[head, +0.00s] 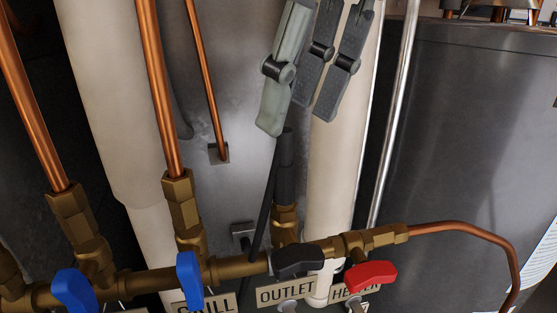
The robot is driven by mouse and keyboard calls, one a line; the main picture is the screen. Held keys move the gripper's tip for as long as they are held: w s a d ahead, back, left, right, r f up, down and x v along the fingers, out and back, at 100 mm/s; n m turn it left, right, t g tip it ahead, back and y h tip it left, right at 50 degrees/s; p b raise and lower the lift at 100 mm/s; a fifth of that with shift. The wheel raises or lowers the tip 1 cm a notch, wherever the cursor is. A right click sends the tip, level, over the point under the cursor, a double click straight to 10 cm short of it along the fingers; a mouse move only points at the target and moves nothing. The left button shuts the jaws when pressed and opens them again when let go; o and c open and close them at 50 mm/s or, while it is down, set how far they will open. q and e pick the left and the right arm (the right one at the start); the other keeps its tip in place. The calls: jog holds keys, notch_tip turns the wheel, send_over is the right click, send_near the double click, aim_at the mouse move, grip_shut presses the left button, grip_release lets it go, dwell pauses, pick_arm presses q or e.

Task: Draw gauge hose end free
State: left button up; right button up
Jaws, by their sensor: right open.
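The gauge hose end (286,172) looks like a dark ribbed sleeve, upright on a brass port (285,220) above the OUTLET label. A thin black hose (265,200) slants down to its left, from near its top to behind the manifold. My right gripper (293,120) comes down from the top with its fingers spread, one lighter finger at left and two darker ones at right. The fingertips are above and around the level of the sleeve's top. I cannot tell whether they touch it. My left gripper is not in view.
A brass manifold (228,268) runs along the bottom with blue handles (189,278), a black handle (297,261) and a red handle (371,276). Copper pipes (160,95) rise at left. A pale pipe (333,190) stands just right of the hose end. A grey tank (460,140) fills the right.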

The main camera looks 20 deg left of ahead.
aim_at(286, 131)
jog(key=x, duration=0.3)
jog(key=shift+s+a+f, duration=0.1)
jog(key=shift+s+f, duration=0.05)
jog(key=shift+s, duration=0.15)
jog(key=x, duration=0.3)
jog(key=shift+w+a+f+p, duration=0.1)
jog(key=shift+w+f+p, duration=0.15)
jog(key=shift+p, duration=0.1)
jog(key=shift+f, duration=0.25)
jog(key=shift+a+f, duration=0.1)
jog(key=shift+f, duration=0.05)
jog(key=shift+c, duration=0.6)
jog(key=c, duration=0.4)
grip_shut()
jog(key=shift+c, duration=0.6)
grip_release()
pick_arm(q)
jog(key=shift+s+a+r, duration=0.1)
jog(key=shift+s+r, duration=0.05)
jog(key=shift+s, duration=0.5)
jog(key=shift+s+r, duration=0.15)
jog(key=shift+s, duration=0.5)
pick_arm(e)
grip_shut()
